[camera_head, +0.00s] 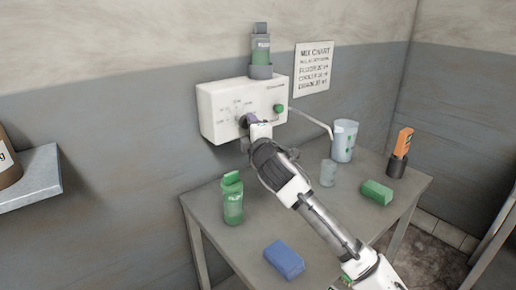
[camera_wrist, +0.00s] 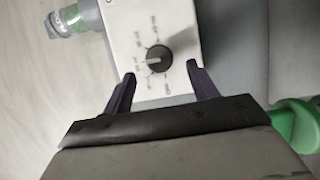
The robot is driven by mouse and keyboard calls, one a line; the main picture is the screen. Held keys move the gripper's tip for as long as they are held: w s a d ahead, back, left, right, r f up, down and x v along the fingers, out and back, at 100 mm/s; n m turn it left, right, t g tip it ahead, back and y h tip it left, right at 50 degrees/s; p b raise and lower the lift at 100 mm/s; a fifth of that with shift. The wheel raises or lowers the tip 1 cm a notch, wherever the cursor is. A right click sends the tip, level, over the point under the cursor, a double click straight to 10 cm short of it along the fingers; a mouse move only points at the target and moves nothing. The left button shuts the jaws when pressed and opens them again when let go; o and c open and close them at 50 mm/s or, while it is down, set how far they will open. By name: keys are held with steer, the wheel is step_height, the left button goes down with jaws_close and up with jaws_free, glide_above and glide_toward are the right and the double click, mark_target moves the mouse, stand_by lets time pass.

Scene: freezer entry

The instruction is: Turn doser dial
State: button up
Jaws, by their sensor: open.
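The doser (camera_head: 235,97) is a white box on the wall. Its dark round dial (camera_head: 243,121) is partly hidden by my gripper in the head view. In the wrist view the dial (camera_wrist: 159,59) shows clearly on the doser's white face (camera_wrist: 128,20), with a pale pointer mark toward picture left and small printed labels around it. My gripper (camera_wrist: 161,71) is open and empty, its two dark purple fingers on either side of the dial's line, apart from it in the picture. In the head view my gripper (camera_head: 251,120) is close before the doser face; contact cannot be told.
A green button (camera_head: 279,108) sits on the doser, a bottle (camera_head: 261,52) on top. A spout tube leads to a clear jug (camera_head: 344,140).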

steer(key=b+v, duration=0.2)
steer(key=v, duration=0.5)
steer(key=shift+s, duration=0.15)
